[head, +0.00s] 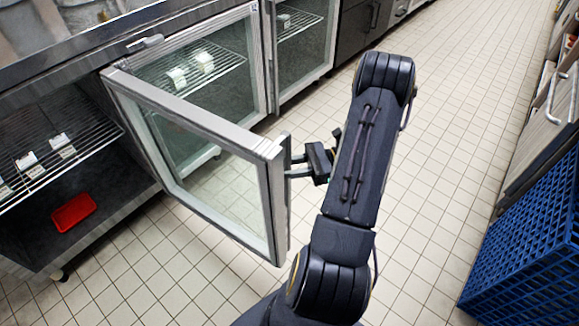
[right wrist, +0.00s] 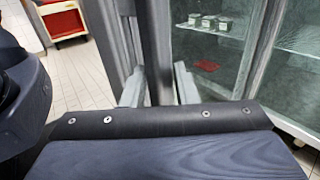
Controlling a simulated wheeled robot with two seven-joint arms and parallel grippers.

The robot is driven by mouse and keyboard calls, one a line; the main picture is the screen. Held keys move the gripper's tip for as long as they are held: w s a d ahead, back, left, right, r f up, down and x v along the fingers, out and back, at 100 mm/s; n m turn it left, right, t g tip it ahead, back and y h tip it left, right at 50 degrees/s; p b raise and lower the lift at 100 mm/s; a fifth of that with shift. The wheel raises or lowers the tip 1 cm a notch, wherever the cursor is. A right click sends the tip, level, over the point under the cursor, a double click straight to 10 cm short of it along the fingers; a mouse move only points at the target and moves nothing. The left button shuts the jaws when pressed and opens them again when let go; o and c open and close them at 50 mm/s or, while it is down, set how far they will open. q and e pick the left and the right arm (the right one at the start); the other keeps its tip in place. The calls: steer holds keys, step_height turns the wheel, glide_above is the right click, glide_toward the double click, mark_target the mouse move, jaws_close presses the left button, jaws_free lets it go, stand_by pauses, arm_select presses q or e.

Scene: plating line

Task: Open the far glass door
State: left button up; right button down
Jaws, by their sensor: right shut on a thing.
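A glass door (head: 190,112) with a grey metal frame stands swung out from the refrigerated counter in the head view. Its hinge side is at the upper left and its free edge points toward me. My right gripper (head: 296,167) is at that free edge, shut on the door's upright handle bar. In the right wrist view, the fingers (right wrist: 158,92) stand on either side of the upright bar (right wrist: 155,45). The exact contact is partly hidden by the gripper body. Two more glass doors, a nearer one (head: 258,65) and a farther one (head: 329,35), look closed. My left gripper is not in view.
The left bay is open, with a wire shelf (head: 95,137), small white containers and a red tray (head: 73,211). A blue crate (head: 525,240) and a counter with a bar handle (head: 552,98) stand at the right. Tiled floor (head: 440,170) between is clear.

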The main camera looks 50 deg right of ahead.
steer(key=c, duration=1.5)
jaws_free()
steer(key=shift+w, duration=0.35)
steer(key=shift+o, duration=1.1)
steer(key=shift+w+a, duration=0.1)
steer(key=shift+a, duration=0.05)
steer(key=v, duration=0.8)
steer(key=shift+p, duration=0.35)
